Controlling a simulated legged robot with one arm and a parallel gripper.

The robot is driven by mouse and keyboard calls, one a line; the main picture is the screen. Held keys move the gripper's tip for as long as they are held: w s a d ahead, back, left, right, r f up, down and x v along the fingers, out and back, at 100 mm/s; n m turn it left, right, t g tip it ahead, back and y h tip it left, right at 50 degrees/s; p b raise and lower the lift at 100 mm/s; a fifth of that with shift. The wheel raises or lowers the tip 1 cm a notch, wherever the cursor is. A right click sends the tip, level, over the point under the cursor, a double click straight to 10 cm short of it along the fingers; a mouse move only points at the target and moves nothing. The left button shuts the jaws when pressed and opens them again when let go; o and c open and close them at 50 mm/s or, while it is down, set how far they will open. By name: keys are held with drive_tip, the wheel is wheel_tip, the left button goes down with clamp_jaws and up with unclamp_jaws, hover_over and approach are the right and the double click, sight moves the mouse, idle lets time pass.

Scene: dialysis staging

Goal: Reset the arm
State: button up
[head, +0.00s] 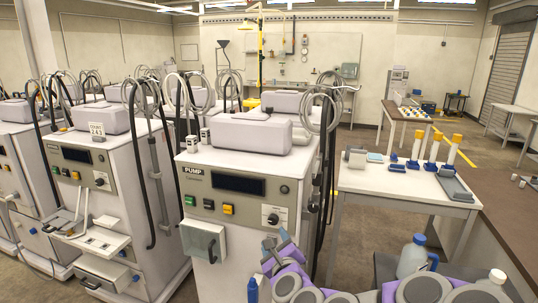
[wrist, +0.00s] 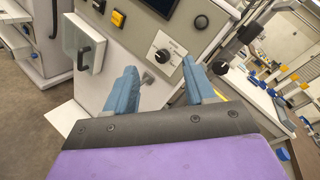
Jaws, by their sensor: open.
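My arm, in purple and grey, reaches in from the bottom right of the head view. My gripper (head: 277,243) is in front of the lower right of the pump machine's front (head: 225,220). In the wrist view the two blue-grey fingers of my gripper (wrist: 162,76) stand apart, with nothing between them. Beyond them is the machine's panel with a round black dial (wrist: 165,55), which is also seen in the head view (head: 271,219). I cannot tell whether a finger touches the panel.
More machines (head: 105,170) stand close on the left. A white table (head: 410,185) at right holds blue-based, yellow-topped items (head: 436,148). A blue-capped jug (head: 412,257) stands near my arm, beside a brown counter (head: 500,205). Open floor (head: 352,240) lies between machine and table.

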drive_tip(key=s+a+f+n+g+y, duration=0.15)
drive_tip(key=s+n+g, duration=0.35)
drive_tip(key=s+n, duration=0.5)
drive_tip(key=s+f+n+g+y, duration=0.1)
drive_tip(key=s+f+n+g, duration=0.3)
drive_tip(key=s+n, duration=0.5)
drive_tip(key=s+d+n+g+h, duration=0.1)
drive_tip(key=s+d+n+g, duration=0.1)
drive_tip(key=s, duration=0.6)
drive_tip(key=s+d+n+g+h, duration=0.2)
drive_tip(key=s+d+n+g, duration=0.1)
drive_tip(key=s+d, duration=0.4)
drive_tip(key=s+d+r+n+g+h, duration=0.1)
drive_tip(key=s+d+g, duration=0.3)
drive_tip(key=s, duration=0.6)
drive_tip(key=shift+s+d+n+h, duration=0.15)
drive_tip(key=shift+d+n+h, duration=0.25)
drive_tip(key=shift+n+h, duration=0.4)
drive_tip(key=shift+r, duration=0.1)
